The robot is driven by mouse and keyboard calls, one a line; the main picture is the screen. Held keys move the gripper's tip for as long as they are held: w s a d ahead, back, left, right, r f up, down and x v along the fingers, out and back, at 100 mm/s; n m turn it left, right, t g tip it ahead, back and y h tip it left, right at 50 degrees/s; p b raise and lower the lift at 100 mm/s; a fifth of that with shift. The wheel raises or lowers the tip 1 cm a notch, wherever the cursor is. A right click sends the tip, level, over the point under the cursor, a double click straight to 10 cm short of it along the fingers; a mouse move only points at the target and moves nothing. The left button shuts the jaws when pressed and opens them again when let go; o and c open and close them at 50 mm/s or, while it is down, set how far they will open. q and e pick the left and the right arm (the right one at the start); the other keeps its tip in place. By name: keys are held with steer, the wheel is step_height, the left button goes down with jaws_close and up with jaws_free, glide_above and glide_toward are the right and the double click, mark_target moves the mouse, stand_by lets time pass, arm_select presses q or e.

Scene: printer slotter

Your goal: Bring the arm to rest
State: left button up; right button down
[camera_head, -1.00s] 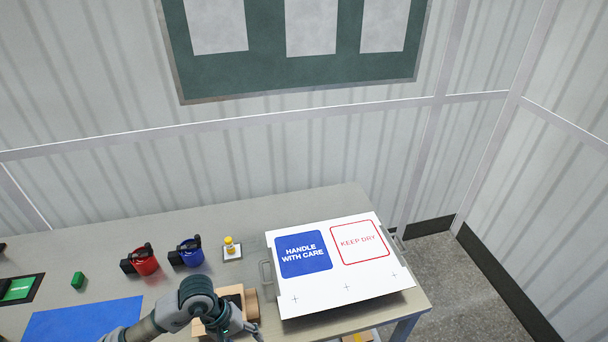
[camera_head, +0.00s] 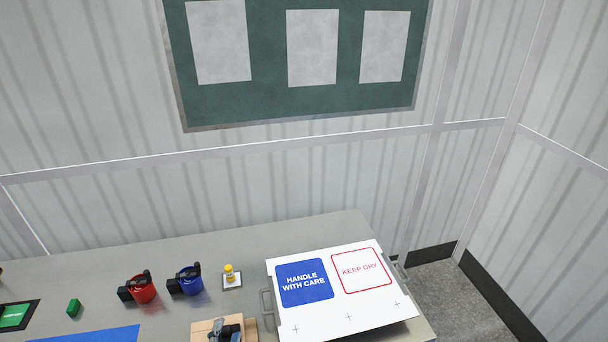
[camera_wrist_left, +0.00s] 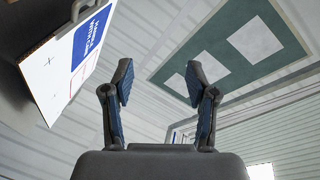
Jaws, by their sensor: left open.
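My left gripper (camera_wrist_left: 160,84) shows in the left wrist view with its two fingers spread wide apart. Nothing is between them, and they are clear of the table and the wall. In the head view most of my left arm is out of the picture. Only a small grey part, probably of that gripper, shows at the bottom edge, in front of the tan wooden holder (camera_head: 203,328). My right gripper is in neither view.
A white panel (camera_head: 375,318) with blue and red labels lies on the table's right end.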

arm_select(q)
steer(key=s+a+f+n+g, duration=0.2)
steer(key=s+f+n+g, duration=0.95)
steer(key=s+f, duration=1)
step_height(320, 180, down, 25)
steer(key=m+g, duration=0.2)
steer(key=g, duration=0.1)
steer(key=s+a+f+g+b, duration=0.1)
steer(key=s+a+f, duration=0.2)
steer(key=s+f, duration=1.4)
steer(key=shift+s+a+f, duration=0.15)
steer(key=shift+s+f, duration=0.2)
steer(key=shift+s, duration=0.6)
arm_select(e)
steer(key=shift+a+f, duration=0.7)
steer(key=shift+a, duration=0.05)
